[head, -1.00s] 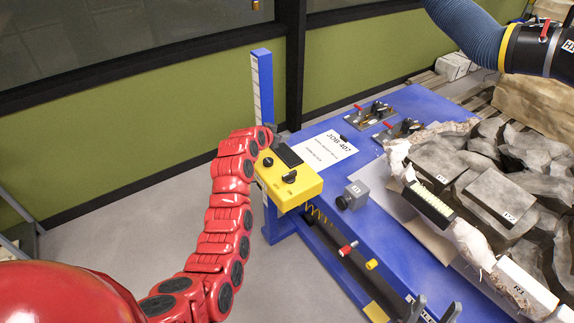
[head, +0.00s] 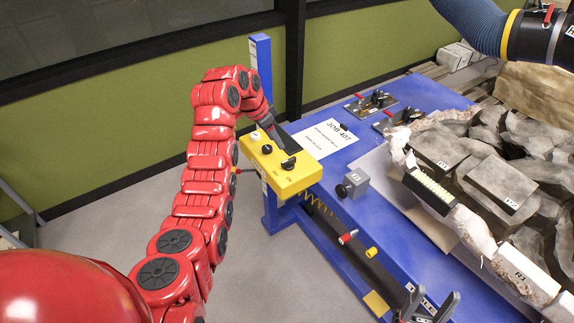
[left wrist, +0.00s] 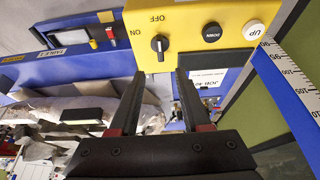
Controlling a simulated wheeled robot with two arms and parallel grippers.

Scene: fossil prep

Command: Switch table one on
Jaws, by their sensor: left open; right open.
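The yellow control box (head: 305,180) sits at the near left corner of the blue table (head: 395,240). It also fills the top of the left wrist view (left wrist: 205,22), with a black rotary knob (left wrist: 160,44) marked OFF above and ON to its left. The knob's ridge looks upright, towards OFF. My right gripper (head: 430,303) is open at the bottom edge.
A blue post with a scale (head: 260,75) stands beside the box. A job sheet (head: 325,138), toggle clamps (head: 372,104) and a grey block (head: 354,183) are on the table. Large fossil rock (head: 470,170) fills the right. A hose (head: 475,25) hangs above. Floor at left is clear.

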